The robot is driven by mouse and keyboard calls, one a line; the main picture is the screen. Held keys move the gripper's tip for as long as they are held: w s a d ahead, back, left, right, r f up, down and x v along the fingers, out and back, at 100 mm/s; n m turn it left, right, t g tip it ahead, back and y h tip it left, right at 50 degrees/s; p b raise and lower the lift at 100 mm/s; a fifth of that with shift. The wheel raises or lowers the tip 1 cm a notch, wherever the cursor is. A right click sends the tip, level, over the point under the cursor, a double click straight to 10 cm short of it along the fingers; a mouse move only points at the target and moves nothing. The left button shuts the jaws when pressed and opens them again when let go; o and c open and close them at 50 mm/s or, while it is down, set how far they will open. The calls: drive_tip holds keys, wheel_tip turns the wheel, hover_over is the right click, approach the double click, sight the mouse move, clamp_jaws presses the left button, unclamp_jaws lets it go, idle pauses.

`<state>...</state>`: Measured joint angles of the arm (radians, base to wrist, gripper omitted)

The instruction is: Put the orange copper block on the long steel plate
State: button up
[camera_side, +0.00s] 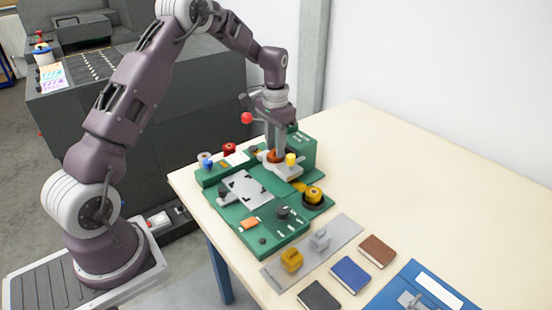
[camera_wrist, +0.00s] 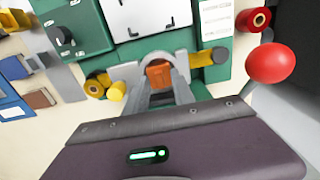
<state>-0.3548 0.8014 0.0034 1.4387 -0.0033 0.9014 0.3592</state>
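The orange copper block (camera_wrist: 158,74) shows in the wrist view between the tips of my two fingers, in front of a pale rounded fixture. In the side view the orange block (camera_side: 273,156) is partly hidden by my gripper (camera_side: 279,155), which points down at the back of the green machine. I cannot tell whether the fingers press on the block or only stand beside it. The long steel plate (camera_side: 338,230) lies on the table in front of the machine. A yellow block (camera_side: 291,260) and a silver block (camera_side: 320,239) stand on it. The plate (camera_wrist: 66,76) also shows at the left of the wrist view.
The green machine (camera_side: 230,215) carries knobs, a pale square plate (camera_side: 248,189) and a small orange piece (camera_side: 250,223). A red ball (camera_side: 246,118) stands close to my gripper. Three notebooks and a blue board (camera_side: 388,292) lie beyond the plate.

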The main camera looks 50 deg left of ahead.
clamp_jaws()
drive_tip(key=shift+r, duration=3.8)
